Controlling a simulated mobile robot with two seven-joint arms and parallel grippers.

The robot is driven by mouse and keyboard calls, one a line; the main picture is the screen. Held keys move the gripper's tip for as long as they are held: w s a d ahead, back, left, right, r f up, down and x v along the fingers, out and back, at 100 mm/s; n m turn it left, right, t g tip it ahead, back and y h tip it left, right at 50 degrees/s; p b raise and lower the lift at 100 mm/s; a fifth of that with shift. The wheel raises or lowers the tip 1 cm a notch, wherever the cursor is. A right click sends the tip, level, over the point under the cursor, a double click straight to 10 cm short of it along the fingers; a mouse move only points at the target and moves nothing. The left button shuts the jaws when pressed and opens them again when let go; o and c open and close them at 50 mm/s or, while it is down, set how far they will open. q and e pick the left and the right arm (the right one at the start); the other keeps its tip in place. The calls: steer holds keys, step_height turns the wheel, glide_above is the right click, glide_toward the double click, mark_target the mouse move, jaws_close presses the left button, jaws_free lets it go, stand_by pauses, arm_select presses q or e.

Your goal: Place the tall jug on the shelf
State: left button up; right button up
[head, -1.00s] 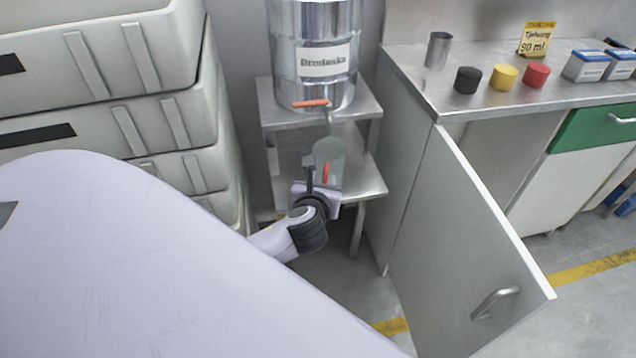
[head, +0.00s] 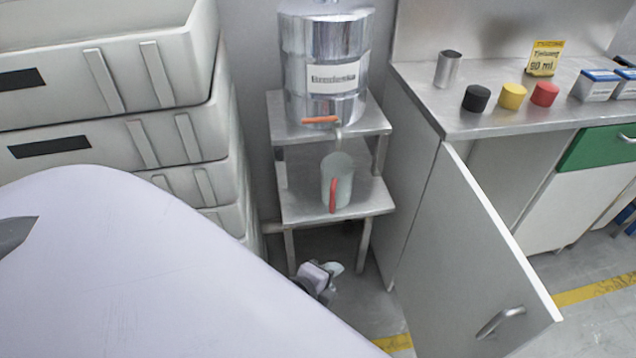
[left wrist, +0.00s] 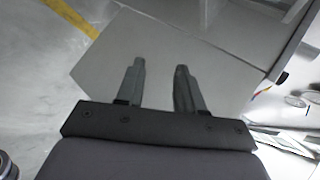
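The tall jug (head: 339,180), grey-green and translucent with a red handle, stands upright on the lower shelf (head: 366,194) of the metal stand, below the spout of the steel drum. My left gripper (head: 331,268) is below and in front of that shelf in the head view, apart from the jug. In the left wrist view my left gripper (left wrist: 159,88) has its two fingers spread with nothing between them. My right gripper is not in view.
The steel drum (head: 322,55) stands on the stand's upper shelf. An open cabinet door (head: 465,250) juts out to the right. Stacked grey crates (head: 115,110) are on the left. The counter (head: 440,105) holds a metal cup (head: 448,69) and black, yellow and red lidded pots.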

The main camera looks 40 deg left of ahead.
arm_select(q)
steer(key=s+d+f+n+h, duration=0.2)
steer(key=s+n, duration=0.5)
steer(key=n, duration=0.7)
steer(key=shift+d+n+h, duration=0.3)
steer(key=shift+d+n, duration=0.1)
step_height(320, 180, up, 5)
steer(key=p, duration=0.5)
steer(key=shift+a, duration=0.1)
